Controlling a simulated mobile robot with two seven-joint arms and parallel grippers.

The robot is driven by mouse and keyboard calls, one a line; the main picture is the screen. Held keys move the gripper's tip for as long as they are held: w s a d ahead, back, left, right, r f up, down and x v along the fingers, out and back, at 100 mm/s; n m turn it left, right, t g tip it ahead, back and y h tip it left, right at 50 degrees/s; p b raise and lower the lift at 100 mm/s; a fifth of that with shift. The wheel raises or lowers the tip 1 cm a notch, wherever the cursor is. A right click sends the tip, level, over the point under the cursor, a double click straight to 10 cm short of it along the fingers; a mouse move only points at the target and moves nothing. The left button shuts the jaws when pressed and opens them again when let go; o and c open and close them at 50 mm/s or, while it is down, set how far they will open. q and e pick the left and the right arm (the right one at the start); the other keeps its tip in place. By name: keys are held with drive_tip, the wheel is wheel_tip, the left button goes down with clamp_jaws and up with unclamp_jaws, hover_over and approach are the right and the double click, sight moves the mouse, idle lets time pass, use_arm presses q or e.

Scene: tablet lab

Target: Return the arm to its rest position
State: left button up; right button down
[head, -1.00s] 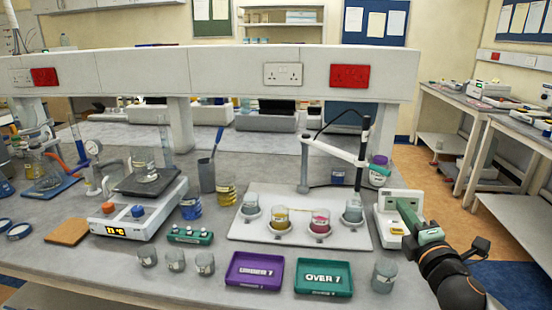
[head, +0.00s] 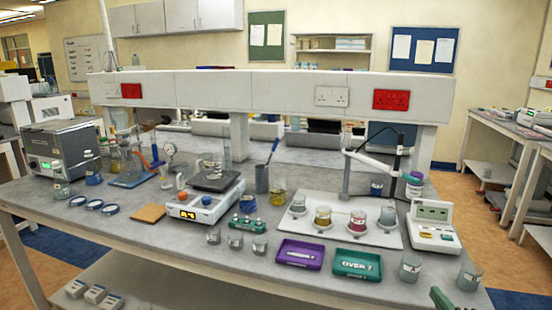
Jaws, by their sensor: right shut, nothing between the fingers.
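My right gripper (head: 441,299) shows only as a small green piece at the bottom edge, right of centre. It is shut and empty, apart from the things on the bench (head: 225,262). The rest of my right arm is out of the picture. My left gripper is not in view.
Two glass beakers, one (head: 410,267) left of the other (head: 468,277), stand near the bench's front right edge, close to my right gripper. The purple tray (head: 300,254), green OVER 7 tray (head: 357,264), white board with several beakers (head: 385,239) and meter (head: 432,226) are nearby.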

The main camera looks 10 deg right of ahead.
drive_tip(key=s+a+f+m+g+y, duration=0.1)
drive_tip(key=a+f+m, duration=0.15)
drive_tip(key=f, duration=0.35)
drive_tip(key=s+a+f+m+g+y, duration=0.1)
drive_tip(key=a+f+g+y, duration=0.15)
drive_tip(key=f, duration=0.45)
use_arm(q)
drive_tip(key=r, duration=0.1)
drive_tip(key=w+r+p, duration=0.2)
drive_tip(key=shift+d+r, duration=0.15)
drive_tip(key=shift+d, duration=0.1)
use_arm(e)
drive_tip(key=s+a+f+m+g+y, duration=0.1)
drive_tip(key=s+a+f, duration=0.4)
drive_tip(key=a, duration=0.6)
drive_tip(key=s+a+f+m+g+y, duration=0.1)
drive_tip(key=s+a+f+m+y, duration=0.2)
drive_tip(key=a, duration=0.8)
wheel_tip(320, 180, down, 4)
drive_tip(key=s+m, duration=0.2)
drive_tip(key=m, duration=0.1)
drive_tip(key=shift+s, duration=0.4)
